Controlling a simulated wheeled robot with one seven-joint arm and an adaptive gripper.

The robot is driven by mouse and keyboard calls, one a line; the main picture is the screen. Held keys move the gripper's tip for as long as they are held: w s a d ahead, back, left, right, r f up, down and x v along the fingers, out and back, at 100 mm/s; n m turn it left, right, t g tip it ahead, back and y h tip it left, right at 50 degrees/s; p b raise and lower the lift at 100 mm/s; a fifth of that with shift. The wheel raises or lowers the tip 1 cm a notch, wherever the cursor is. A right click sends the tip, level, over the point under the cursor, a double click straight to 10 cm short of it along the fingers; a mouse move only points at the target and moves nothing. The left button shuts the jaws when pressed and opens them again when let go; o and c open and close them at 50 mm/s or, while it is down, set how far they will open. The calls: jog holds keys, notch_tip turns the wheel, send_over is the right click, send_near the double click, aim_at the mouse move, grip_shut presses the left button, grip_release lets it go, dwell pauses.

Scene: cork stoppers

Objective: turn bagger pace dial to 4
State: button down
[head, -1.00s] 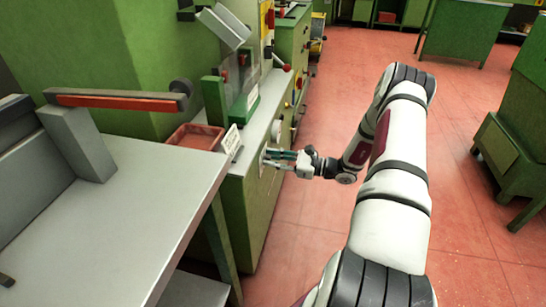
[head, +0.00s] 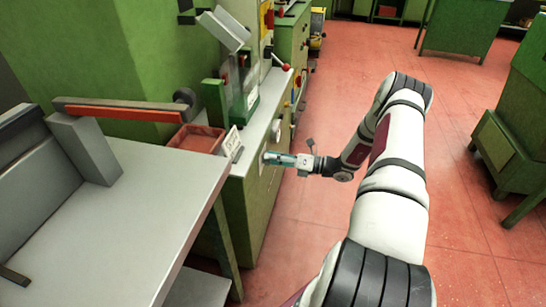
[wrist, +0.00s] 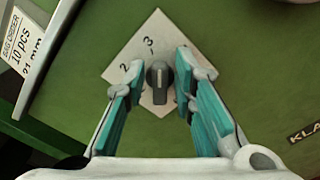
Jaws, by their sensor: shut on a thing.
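The dial is a dark grey knob (wrist: 158,84) on a pale diamond-shaped plate (wrist: 150,30) on a green panel. The numbers 2 and 3 show on the plate's left and upper part; any number on the right is hidden by a finger. The knob's light line points roughly up, a little right of the 3. My gripper (wrist: 160,78) has its teal-padded fingers on either side of the knob and is shut on it. In the head view my gripper (head: 268,158) reaches the front of the green cabinet, and the dial is hidden there.
A white order card (wrist: 22,40) stands at the wrist view's upper left. In the head view a grey table (head: 130,220) and a red tray (head: 197,138) lie left of my gripper. Other controls sit farther along the cabinet (head: 262,200). The red floor (head: 300,250) beside it is clear.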

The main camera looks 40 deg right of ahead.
jog(key=shift+d+f+m, duration=0.1)
jog(key=shift+f+m, duration=0.05)
jog(key=shift+m, duration=1.25)
jog(key=shift+f+m, duration=0.15)
jog(key=shift+m, duration=1.25)
jog(key=shift+d+f+m, duration=0.1)
jog(key=shift+f+m, duration=0.05)
jog(key=shift+m, duration=1.25)
jog(key=c, duration=1.6)
grip_release()
jog(key=shift+c, duration=0.2)
jog(key=v, duration=1.2)
